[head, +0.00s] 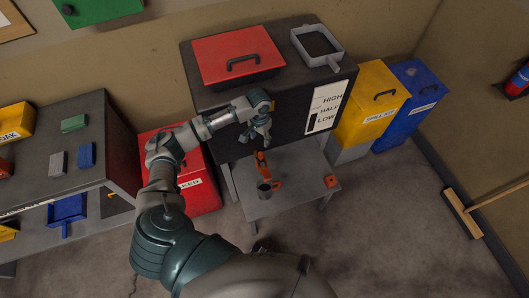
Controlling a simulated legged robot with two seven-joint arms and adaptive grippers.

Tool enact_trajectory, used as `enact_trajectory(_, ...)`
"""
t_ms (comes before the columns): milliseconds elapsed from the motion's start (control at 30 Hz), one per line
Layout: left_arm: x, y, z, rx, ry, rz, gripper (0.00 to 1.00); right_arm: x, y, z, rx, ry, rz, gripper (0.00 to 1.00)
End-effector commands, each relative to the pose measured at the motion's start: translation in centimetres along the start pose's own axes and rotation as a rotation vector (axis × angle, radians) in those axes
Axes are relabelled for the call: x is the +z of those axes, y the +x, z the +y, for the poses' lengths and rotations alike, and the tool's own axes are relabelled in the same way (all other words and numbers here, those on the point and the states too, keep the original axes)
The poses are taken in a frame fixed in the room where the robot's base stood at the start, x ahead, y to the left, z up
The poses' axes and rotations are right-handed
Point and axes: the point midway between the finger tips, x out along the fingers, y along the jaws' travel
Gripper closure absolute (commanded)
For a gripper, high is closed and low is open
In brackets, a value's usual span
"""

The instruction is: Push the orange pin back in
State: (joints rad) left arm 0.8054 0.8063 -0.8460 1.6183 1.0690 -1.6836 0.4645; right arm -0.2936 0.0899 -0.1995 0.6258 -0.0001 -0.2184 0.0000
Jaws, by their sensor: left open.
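My left gripper (256,138) is open in the head view, in front of the dark cabinet (292,118). It points down just above an upright orange piece (261,164) over the small grey table (295,192). I cannot tell whether they touch. A dark cylinder (264,191) with some orange (276,185) beside it stands on the table just below that piece. A small orange block (331,181) lies at the table's right edge. Which orange part is the pin is too small to tell. My right gripper is not in view.
A red box (238,56) and grey tray (317,46) sit on the cabinet. Yellow (370,103) and blue (412,100) bins stand to its right. A red bin (200,190) is left of the table. A broom (462,213) lies by the right wall; floor before it is clear.

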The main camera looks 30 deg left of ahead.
Motion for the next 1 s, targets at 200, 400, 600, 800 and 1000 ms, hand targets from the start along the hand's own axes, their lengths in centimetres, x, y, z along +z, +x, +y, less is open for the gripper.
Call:
enact_trajectory(200, 0.1, 4.9, 0.5, -0.005, 0.001, -0.004, 0.46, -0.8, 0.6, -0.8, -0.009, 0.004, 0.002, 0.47)
enact_trajectory(400, 0.0, 9.0, 1.0, -0.009, 0.002, -0.003, 0.46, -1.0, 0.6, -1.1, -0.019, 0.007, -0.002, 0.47)
enact_trajectory(600, 0.0, 12.2, 0.7, -0.007, 0.003, -0.002, 0.46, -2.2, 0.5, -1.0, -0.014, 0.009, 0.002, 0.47)
enact_trajectory(800, 0.1, 13.5, 0.3, -0.004, 0.003, 0.000, 0.46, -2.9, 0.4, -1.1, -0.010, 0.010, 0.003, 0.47)
enact_trajectory(1000, 0.0, 13.6, 0.4, -0.005, 0.003, 0.000, 0.46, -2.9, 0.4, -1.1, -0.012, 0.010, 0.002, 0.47)
